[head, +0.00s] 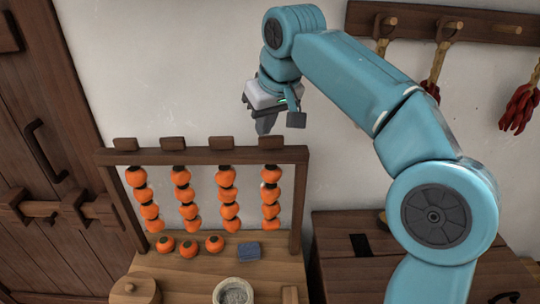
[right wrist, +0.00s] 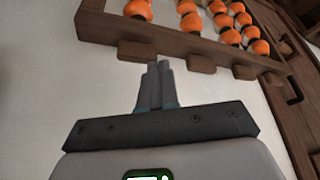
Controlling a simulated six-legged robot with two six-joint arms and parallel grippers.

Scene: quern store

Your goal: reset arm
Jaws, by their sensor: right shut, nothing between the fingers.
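My right arm (head: 345,80) is teal and comes in from the right of the head view, bent over at the top. My right gripper (head: 264,130) hangs above the right part of a wooden rack, in front of the white wall. In the right wrist view its two grey fingers (right wrist: 159,68) are together and empty. They appear near the rack's top bar, and I cannot tell the exact gap. My left gripper is not in view.
The wooden rack (head: 200,156) holds several strings of orange persimmons (head: 228,194). Loose persimmons (head: 190,248), a blue block (head: 248,250), a stone bowl (head: 233,291) and a lidded wooden pot (head: 134,290) are on the table. A peg rail (head: 460,24) with red pepper bunches (head: 520,108) is on the wall.

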